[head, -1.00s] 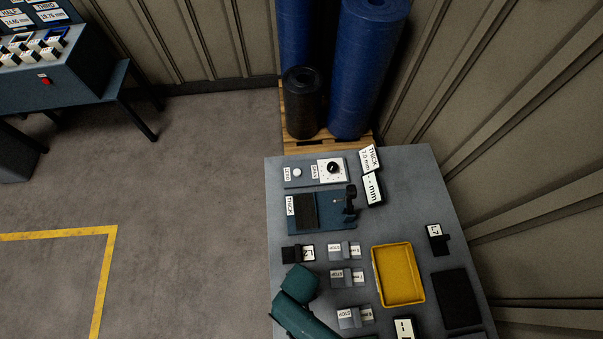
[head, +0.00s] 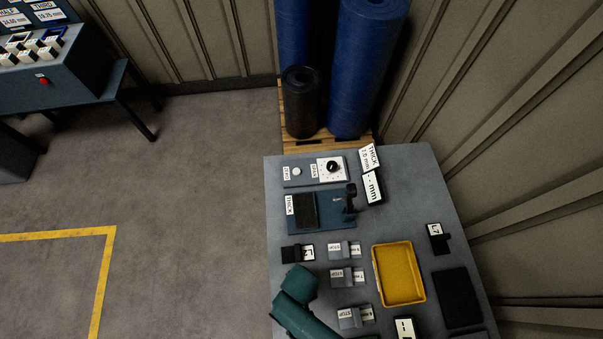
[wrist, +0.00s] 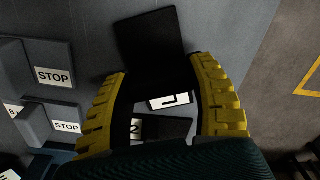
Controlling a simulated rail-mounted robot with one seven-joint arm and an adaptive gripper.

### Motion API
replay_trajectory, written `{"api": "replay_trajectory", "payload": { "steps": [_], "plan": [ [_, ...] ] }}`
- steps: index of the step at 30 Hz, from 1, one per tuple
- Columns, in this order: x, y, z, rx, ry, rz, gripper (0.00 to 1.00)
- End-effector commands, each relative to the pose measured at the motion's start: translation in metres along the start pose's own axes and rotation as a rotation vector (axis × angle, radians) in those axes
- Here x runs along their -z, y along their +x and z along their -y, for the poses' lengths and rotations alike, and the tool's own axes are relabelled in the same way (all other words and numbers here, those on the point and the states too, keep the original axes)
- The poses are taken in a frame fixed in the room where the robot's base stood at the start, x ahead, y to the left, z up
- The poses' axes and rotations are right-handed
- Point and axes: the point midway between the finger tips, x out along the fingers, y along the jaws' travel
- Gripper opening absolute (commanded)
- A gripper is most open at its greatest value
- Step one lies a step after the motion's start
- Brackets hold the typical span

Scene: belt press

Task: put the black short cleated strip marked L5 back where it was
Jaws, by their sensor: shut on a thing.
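My gripper (wrist: 158,72) has ridged yellow fingers, shut on a black strip (wrist: 165,85) with a white label. An L shows on the label; the rest is hidden, so I cannot read L5. A black flat rectangle (wrist: 152,38) shows beyond the fingertips; I cannot tell whether it is part of the strip or a pad on the table. The black strip marked L2 (head: 291,254) lies on the table's left side; its 2 shows in the wrist view (wrist: 137,127) below the held strip. In the head view my teal arm hides the gripper and held strip.
Several grey STOP blocks (head: 345,250) stand in a column right of my arm. A yellow tray (head: 375,275), a strip marked L7 (head: 435,231) and a black pad (head: 457,300) lie further right. The blue THICK gauge (head: 335,222) is at the back. The table's left edge is close.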

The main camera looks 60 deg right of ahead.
Motion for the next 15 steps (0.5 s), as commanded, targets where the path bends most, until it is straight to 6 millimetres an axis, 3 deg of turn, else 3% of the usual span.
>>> {"api": "replay_trajectory", "payload": {
  "steps": [1,2,6,15],
  "plan": [
    [0.0001,-0.0002,0.0001,0.000,0.000,0.000,0.20],
    [0.0001,-0.0003,0.0001,0.000,0.000,0.000,0.64],
    [0.0001,-0.0003,0.0001,0.000,0.000,0.000,0.89],
    [0.0000,-0.0017,0.0001,0.000,0.000,0.000,0.89]
  ]
}}
